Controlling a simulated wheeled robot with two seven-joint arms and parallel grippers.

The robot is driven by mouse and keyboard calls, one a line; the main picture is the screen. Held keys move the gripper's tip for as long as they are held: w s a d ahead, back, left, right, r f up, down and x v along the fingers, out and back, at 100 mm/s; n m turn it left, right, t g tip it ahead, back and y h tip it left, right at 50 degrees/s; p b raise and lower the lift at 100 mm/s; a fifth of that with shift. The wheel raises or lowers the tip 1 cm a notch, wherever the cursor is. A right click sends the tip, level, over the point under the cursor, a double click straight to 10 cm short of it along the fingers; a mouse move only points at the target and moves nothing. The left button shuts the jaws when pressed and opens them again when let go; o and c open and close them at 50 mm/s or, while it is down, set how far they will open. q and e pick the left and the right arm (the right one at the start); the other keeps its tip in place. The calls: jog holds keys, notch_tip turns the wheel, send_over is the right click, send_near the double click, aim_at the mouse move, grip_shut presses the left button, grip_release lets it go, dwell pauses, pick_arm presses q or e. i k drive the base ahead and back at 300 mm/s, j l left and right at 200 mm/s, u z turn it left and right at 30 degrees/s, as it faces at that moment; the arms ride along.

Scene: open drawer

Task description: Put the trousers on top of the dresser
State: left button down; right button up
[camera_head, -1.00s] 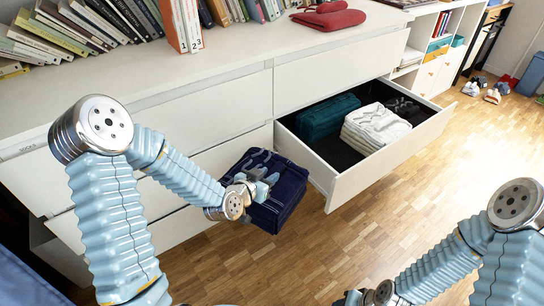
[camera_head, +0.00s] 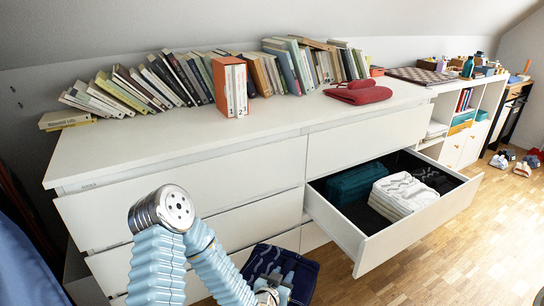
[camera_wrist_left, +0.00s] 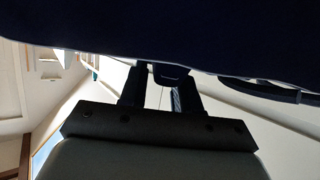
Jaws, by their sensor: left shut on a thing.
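The folded dark navy trousers (camera_head: 303,275) hang in my left gripper (camera_head: 272,287) in front of the dresser, low at the bottom of the head view. The gripper is shut on them, and its fingertips are partly hidden. In the left wrist view the dark cloth (camera_wrist_left: 160,30) fills the top, beyond the gripper fingers (camera_wrist_left: 160,90). The white dresser (camera_head: 200,150) has a bare stretch of top in front of the books. My right gripper is out of view.
An open drawer (camera_head: 365,258) at the right holds teal, white and dark folded clothes. Shelves stand further right.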

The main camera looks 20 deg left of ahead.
aim_at(393, 88)
jog(key=k+z, duration=0.2)
jog(key=z, duration=0.15)
jog(key=k+l+z, duration=0.1)
jog(key=z, duration=0.2)
jog(key=i+z, duration=0.75)
jog(key=i+j, duration=0.15)
jog(key=i, duration=0.4)
jog(key=i+j, duration=0.1)
jog(key=i, duration=0.45)
jog(key=i+j, duration=0.15)
jog(key=i, duration=3.9)
jog(key=i+l+u, duration=0.2)
jog(key=i, duration=0.35)
jog(key=i+l+u, duration=0.2)
jog(key=i, duration=0.4)
jog(key=j+u, duration=0.1)
jog(key=u, duration=2.8)
